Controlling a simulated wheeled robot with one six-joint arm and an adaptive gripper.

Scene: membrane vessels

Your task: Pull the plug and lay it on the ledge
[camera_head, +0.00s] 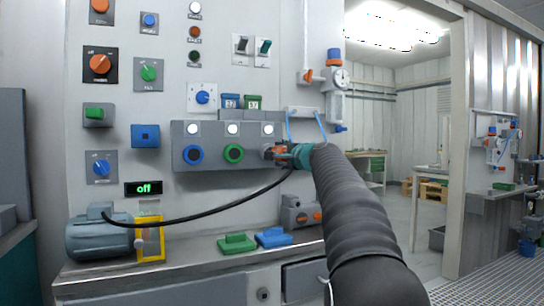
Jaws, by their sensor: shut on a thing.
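The plug (268,152) is at the right end of a grey socket box (213,165) on the wall panel. It is small and partly hidden by my gripper (283,153), which is shut on it. I cannot tell how deep it sits in its socket. A black cable (215,210) hangs from the gripper area down to a blue-grey motor (98,238) at the left. The ledge (190,261) runs below the panel.
On the ledge lie a green block (237,243) and a blue block (274,237). A yellow frame (150,239) stands by the motor, and a grey box (301,214) is at the right. A display (143,188) reads "off". Some ledge near its front edge is bare.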

